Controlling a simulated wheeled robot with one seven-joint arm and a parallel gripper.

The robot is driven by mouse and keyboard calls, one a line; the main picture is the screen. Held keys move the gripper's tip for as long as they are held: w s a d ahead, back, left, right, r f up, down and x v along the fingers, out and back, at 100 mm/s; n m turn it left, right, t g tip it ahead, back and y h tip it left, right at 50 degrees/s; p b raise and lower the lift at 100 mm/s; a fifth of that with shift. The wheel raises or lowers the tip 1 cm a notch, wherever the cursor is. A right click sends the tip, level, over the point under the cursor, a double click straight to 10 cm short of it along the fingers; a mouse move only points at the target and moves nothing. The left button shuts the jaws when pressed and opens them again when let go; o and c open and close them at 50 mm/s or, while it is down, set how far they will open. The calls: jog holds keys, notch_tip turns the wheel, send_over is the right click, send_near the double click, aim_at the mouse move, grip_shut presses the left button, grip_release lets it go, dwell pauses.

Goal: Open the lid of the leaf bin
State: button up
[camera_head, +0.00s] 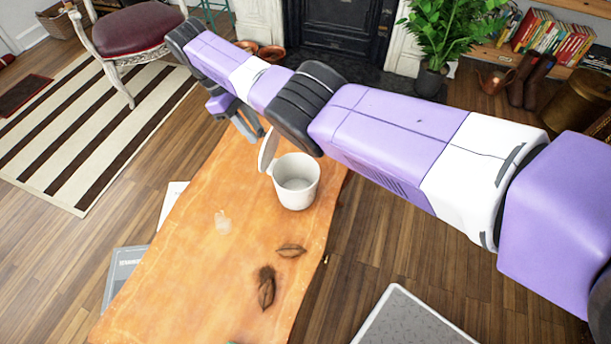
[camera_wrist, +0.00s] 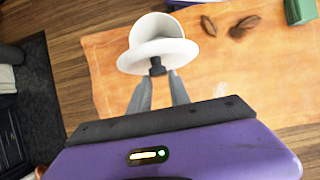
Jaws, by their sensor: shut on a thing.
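The leaf bin (camera_head: 297,190) is a small white round tub standing on a wooden table. Its white lid (camera_head: 268,150) is raised nearly upright at the bin's left side, leaving the opening clear in the head view. My gripper (camera_head: 253,131) is beside the lid on its outer side. In the wrist view, my gripper's fingers (camera_wrist: 158,84) are shut on the lid's small dark knob (camera_wrist: 157,67). The lid (camera_wrist: 150,56) faces the camera there and partly covers the bin (camera_wrist: 157,26). A dry brown leaf (camera_head: 291,251) and another (camera_head: 266,288) lie on the table.
The wooden table (camera_head: 190,285) has a small pale translucent object (camera_head: 222,222) left of the bin. A green object (camera_wrist: 300,11) shows in the wrist view. A red chair (camera_head: 135,28) and a plant (camera_head: 440,40) stand beyond the table. The table's front is mostly clear.

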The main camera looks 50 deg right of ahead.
jog(key=shift+w+a+f+b, duration=0.25)
jog(key=shift+w+b, duration=0.35)
jog(key=shift+b, duration=1.5)
jog(key=shift+w+b, duration=0.15)
jog(key=shift+b, duration=0.55)
jog(key=o, duration=0.7)
jog(key=shift+o, duration=0.2)
jog(key=shift+r, duration=0.1)
notch_tip(320, 180, up, 6)
jog(key=s+p, duration=0.2)
jog(key=p, duration=1)
jog(key=shift+d, duration=0.3)
jog(key=shift+w, duration=0.1)
